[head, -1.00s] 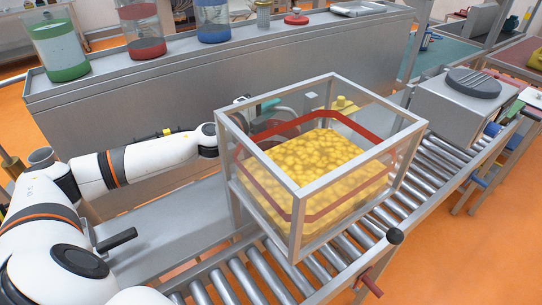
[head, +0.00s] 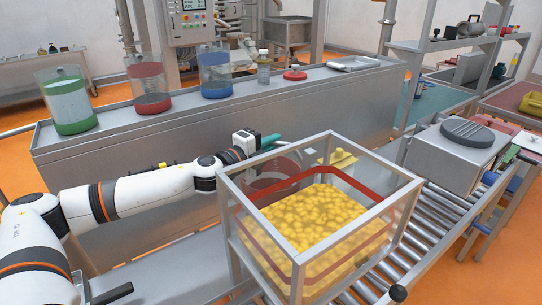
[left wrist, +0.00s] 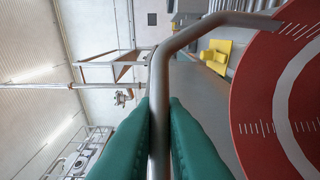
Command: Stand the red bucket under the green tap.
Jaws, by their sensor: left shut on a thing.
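The red bucket (head: 274,174) shows dimly through the clear wall of the bin of yellow pieces, behind it in the head view. In the left wrist view the bucket (left wrist: 258,120) fills the right side, red with white scale marks. My left gripper (head: 270,142) is at the bucket's upper edge. Its teal fingers (left wrist: 160,110) are shut on the bucket's bent metal handle (left wrist: 185,38). Whether the bucket rests on something is hidden. I cannot make out a green tap; a clear tank with a green base (head: 76,126) stands on the far bench at left. My right gripper is out of view.
The framed clear bin (head: 296,200) stands on the roller conveyor (head: 427,238), close in front of the bucket. Tanks with red (head: 152,103) and blue (head: 217,89) bases share the steel bench (head: 200,130). A yellow object (head: 340,158) is behind the bin.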

